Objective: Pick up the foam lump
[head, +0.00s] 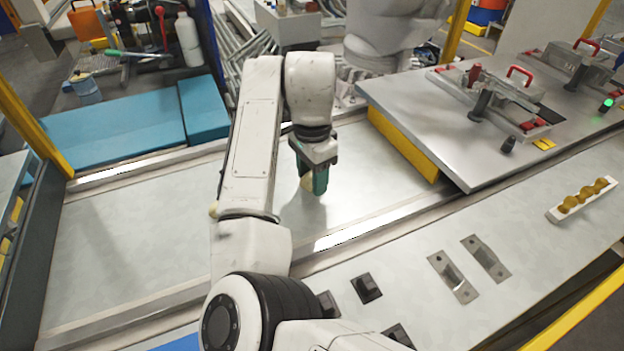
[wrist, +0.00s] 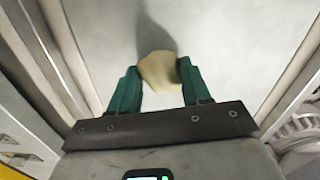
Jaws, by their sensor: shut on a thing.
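The foam lump (wrist: 159,72) is a pale cream, rounded piece between the two green fingers in the wrist view. My gripper (wrist: 160,84) is shut on it, with a finger against each side. In the head view my gripper (head: 314,182) points down over the grey metal track surface. Only a small pale edge of the foam lump (head: 306,183) shows there beside the green finger; the rest is hidden. A shadow lies on the surface beyond the lump in the wrist view. I cannot tell whether the lump touches the surface.
A raised metal plate (head: 440,120) with red-handled clamps stands to the right of my gripper. Blue blocks (head: 120,125) lie at the back left. A white holder with amber pieces (head: 582,200) sits on the right bench. The track surface left of my arm (head: 130,235) is clear.

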